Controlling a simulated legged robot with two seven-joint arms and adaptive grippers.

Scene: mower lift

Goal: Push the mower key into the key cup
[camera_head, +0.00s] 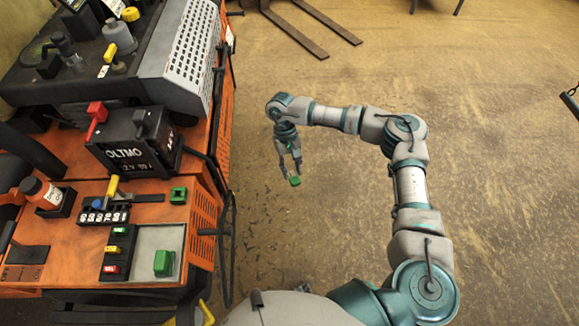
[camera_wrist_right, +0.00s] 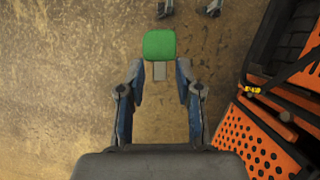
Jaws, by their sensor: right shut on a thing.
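My right gripper (camera_head: 289,170) hangs over the bare floor, right of the orange mower. It is shut on the mower key (camera_head: 295,181), a small piece with a green block at its end. In the right wrist view the key's green block (camera_wrist_right: 160,44) sits beyond the fingertips of the right gripper (camera_wrist_right: 160,72), with a short grey part between them. On the mower deck are a small green cup-like piece (camera_head: 178,195) and a green block (camera_head: 163,263) in a grey recess; I cannot tell which is the key cup. My left gripper is not in view.
The orange mower deck (camera_head: 75,215) fills the left, with a black battery box (camera_head: 135,143), a yellow lever (camera_head: 113,187) and an orange bottle (camera_head: 42,193). A black rail (camera_head: 228,235) runs along its right edge. The floor (camera_head: 330,215) around my right gripper is clear.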

